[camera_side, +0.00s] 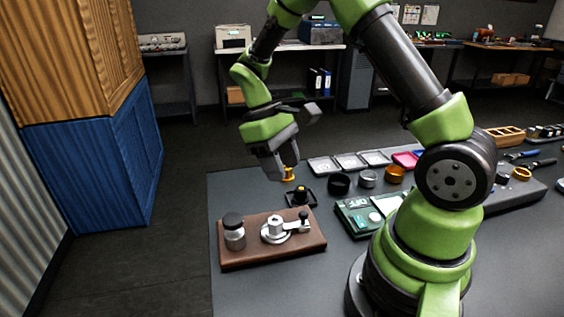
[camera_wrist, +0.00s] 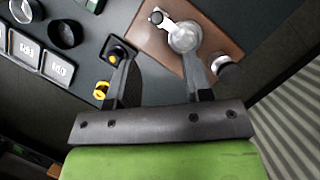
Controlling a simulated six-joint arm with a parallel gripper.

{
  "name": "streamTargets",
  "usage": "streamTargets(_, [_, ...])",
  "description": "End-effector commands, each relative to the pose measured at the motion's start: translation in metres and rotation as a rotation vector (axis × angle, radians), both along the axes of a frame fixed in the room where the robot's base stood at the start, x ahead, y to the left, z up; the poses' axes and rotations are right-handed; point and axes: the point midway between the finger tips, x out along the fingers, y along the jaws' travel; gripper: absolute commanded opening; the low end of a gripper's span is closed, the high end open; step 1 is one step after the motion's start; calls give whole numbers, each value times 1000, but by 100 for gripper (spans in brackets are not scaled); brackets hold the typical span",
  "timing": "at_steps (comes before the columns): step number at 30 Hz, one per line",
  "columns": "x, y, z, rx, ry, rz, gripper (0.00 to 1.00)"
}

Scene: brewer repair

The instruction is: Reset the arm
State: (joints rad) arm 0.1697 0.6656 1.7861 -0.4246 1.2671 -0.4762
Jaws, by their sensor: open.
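My gripper (camera_side: 285,165) hangs above the table near the back of a brown board, with its jaws apart and nothing visible between them. In the wrist view my gripper (camera_wrist: 154,65) shows both fingers spread. The brown board (camera_side: 307,247) carries a silver lever piece (camera_side: 275,229) and a silver canister with a black top (camera_side: 234,236). A small orange-yellow part (camera_side: 289,174) shows beside a fingertip in the side view; in the wrist view a yellow part (camera_wrist: 101,89) lies outside the left finger. My arm is bent, with the forearm reaching left and down.
A black square base with a dark knob (camera_side: 300,195) stands behind the board. Rings, including a black one (camera_side: 339,184), and labelled trays (camera_side: 350,161) stand further right and back. A green device (camera_side: 370,212) lies near my base. The table's front left is clear.

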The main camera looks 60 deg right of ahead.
Motion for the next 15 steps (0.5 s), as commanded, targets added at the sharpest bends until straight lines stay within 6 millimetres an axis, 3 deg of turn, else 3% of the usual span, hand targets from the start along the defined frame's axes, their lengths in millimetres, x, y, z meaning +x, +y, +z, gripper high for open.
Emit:
streamTargets(9, [0, 1, 4, -2, -14, -4, 46])
streamTargets(11, [0, 3, 12, -5, -42, -12, 46])
streamTargets(15, [-4, 15, 47, -10, -172, -56, 46])
